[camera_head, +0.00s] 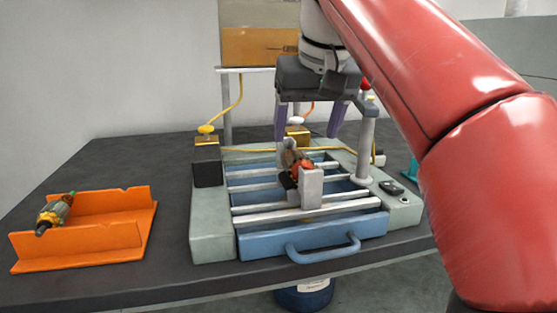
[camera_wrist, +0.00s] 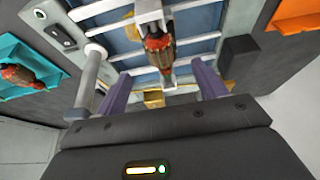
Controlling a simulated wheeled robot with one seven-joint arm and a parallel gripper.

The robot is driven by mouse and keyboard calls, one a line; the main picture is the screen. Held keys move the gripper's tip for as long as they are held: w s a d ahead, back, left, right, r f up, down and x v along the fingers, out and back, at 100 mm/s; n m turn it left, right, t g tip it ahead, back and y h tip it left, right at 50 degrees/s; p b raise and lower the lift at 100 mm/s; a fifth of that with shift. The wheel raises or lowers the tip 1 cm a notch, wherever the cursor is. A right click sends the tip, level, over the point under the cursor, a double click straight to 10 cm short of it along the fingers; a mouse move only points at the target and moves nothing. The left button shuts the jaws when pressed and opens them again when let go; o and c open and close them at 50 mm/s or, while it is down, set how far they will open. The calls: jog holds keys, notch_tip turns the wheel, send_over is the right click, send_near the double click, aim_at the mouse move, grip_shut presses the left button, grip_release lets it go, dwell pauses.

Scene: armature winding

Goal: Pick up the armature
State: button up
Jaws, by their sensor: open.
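An armature (camera_head: 298,163) with red-brown windings is held between upright metal supports in the middle of the winding machine (camera_head: 212,225). In the wrist view this armature (camera_wrist: 158,48) lies lengthwise between the two purple fingers, beyond their tips. My gripper (camera_head: 307,137) is open and empty above the machine, with its fingers pointing down; it also shows in the wrist view (camera_wrist: 160,78). A gap separates the fingers from the armature. Another armature (camera_head: 56,211) rests in the orange holder (camera_head: 95,245) at the left. A third armature (camera_wrist: 20,76) sits in a teal holder (camera_wrist: 38,55) in the wrist view.
A blue drawer handle (camera_head: 323,248) sticks out at the front. The dark tabletop (camera_head: 130,170) is clear between the orange holder and the machine.

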aim_at(301, 155)
jog(key=b+x, duration=0.2)
jog(key=x, duration=0.5)
jog(key=shift+a+f, duration=0.1)
jog(key=shift+f, duration=0.15)
jog(key=shift+c, duration=0.4)
jog(key=c, duration=1.2)
